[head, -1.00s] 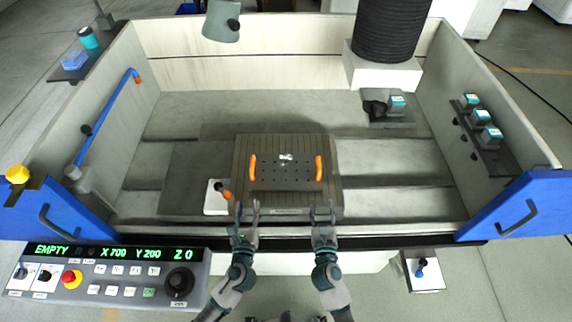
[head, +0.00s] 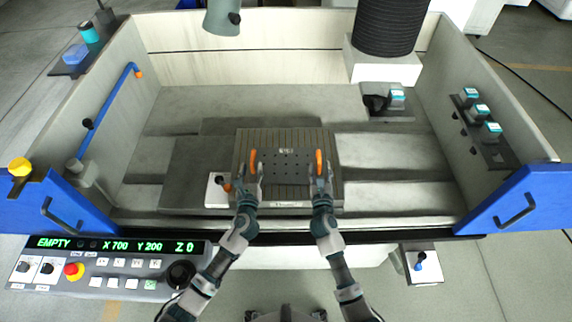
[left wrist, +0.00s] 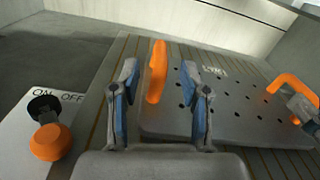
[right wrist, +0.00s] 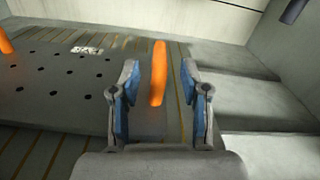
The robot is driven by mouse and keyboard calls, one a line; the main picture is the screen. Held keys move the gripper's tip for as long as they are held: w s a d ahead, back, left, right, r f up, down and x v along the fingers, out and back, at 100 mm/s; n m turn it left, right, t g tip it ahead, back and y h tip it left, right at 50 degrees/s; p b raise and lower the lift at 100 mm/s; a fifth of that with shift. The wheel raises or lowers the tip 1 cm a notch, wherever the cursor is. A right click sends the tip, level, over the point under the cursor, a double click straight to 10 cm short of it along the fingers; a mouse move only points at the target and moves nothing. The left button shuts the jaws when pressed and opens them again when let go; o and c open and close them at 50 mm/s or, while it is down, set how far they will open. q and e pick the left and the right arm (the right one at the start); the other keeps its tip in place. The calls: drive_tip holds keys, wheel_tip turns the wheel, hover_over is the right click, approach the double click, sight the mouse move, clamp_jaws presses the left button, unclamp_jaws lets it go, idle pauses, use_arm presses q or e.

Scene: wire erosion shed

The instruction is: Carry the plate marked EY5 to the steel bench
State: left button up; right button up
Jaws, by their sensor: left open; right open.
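The dark grey plate (head: 286,168) lies on the slotted block in the machine's tank. It has rows of holes and two upright orange handles. Its pale marking is too small to read, also in the left wrist view (left wrist: 215,70). My left gripper (head: 250,176) is open at the left handle (head: 253,161), which shows between its fingers in the left wrist view (left wrist: 156,72). My right gripper (head: 321,176) is open at the right handle (head: 319,162), which shows between its fingers in the right wrist view (right wrist: 158,72). No contact is visible. I cannot identify a steel bench.
The slotted block (head: 243,140) bears the plate. A white ON/OFF switch box (head: 216,191) with an orange knob stands just left of my left gripper. The tank's front edge (head: 400,236) runs beneath my arms. The control panel (head: 110,268) reads EMPTY.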

use_arm(q)
drive_tip(key=shift+w, duration=2.3)
use_arm(e)
drive_tip(key=shift+w, duration=2.3)
use_arm(q)
clamp_jaws()
use_arm(e)
clamp_jaws()
